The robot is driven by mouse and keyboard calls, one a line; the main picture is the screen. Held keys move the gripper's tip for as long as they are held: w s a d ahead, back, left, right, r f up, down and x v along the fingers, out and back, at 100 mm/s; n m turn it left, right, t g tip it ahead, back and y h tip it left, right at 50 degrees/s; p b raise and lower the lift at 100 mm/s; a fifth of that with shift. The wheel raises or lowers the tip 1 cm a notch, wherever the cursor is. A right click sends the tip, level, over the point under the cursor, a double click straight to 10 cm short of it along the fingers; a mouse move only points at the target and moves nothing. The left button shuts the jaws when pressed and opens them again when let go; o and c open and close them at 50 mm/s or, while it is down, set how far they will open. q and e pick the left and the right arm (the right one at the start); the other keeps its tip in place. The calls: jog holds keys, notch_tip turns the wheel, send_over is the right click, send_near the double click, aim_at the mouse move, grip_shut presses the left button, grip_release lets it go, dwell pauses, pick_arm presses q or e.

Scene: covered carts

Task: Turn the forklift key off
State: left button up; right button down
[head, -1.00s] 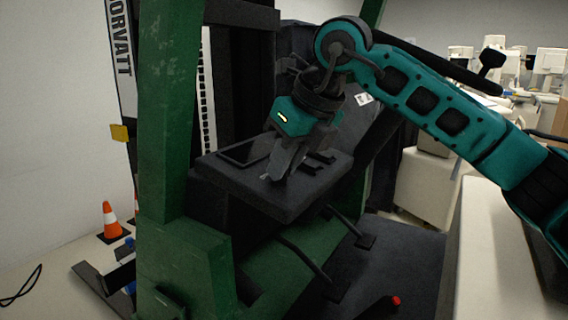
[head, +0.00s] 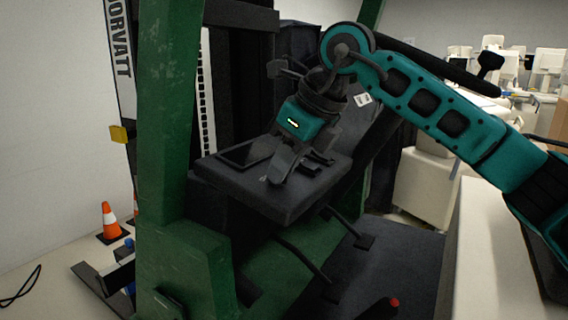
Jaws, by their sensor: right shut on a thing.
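The forklift (head: 168,120) fills the left and middle of the head view, with a green frame and a dark control panel (head: 236,190). My right gripper (head: 274,181) reaches down from the teal arm at the right, its fingertips at the panel's top surface. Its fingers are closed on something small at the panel. The key itself is hidden by the fingers, so its angle cannot be told. My left gripper is not in view.
Pedals (head: 366,241) and a red-tipped lever (head: 395,301) stand below the panel. A pale counter (head: 480,240) runs along the right. An orange cone (head: 110,222) stands on the floor at left. White equipment (head: 548,62) fills the far right background.

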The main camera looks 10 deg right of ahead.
jog(key=c, duration=1.2)
grip_release()
jog(key=shift+c, duration=0.2)
jog(key=v, duration=1.3)
